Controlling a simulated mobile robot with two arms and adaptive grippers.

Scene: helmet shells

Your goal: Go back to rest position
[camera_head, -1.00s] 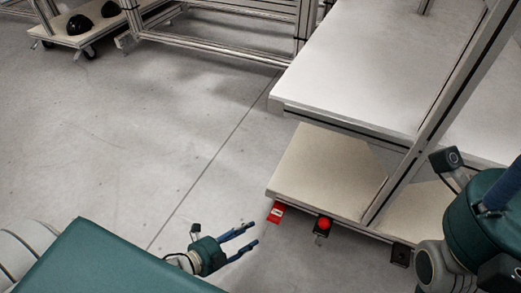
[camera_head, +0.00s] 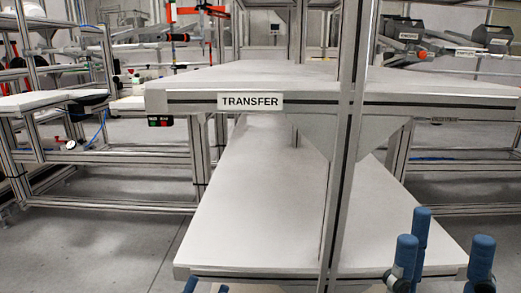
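My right gripper (camera_head: 446,248) shows at the lower right of the head view. Its blue fingers point up and stand apart with nothing between them, in front of the lower shelf's right front corner. Only the blue fingertips of my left gripper (camera_head: 206,287) show at the bottom edge, left of centre. They are apart, and no object shows between them; the rest of that gripper is out of frame.
A rack labelled TRANSFER (camera_head: 250,101) stands ahead, with a bare white upper shelf (camera_head: 420,88) and a bare lower shelf (camera_head: 262,205). A metal upright (camera_head: 345,170) rises in front. A white-topped bench (camera_head: 40,100) stands left. Grey floor (camera_head: 90,245) is clear at lower left.

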